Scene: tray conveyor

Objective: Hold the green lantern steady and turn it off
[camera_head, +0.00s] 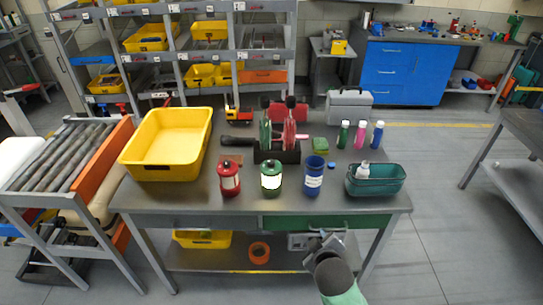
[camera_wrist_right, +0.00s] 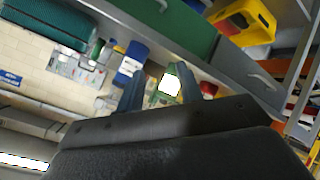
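The green lantern (camera_head: 271,178) stands upright near the front edge of the table, its panel bright white. It also shows in the right wrist view (camera_wrist_right: 171,82), beyond and between my right gripper's fingertips. My right gripper (camera_head: 322,241) is in front of the table, below its top edge. In the right wrist view its two fingers (camera_wrist_right: 160,84) are apart with nothing held, so it is open. It does not touch the lantern. My left gripper is not in view.
A red lantern (camera_head: 230,179) stands left of the green one, and a blue canister (camera_head: 313,177) stands right. A teal basket (camera_head: 389,187) is at the right end, a yellow bin (camera_head: 126,164) at the left. A black holder (camera_head: 277,155) with upright tools stands behind.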

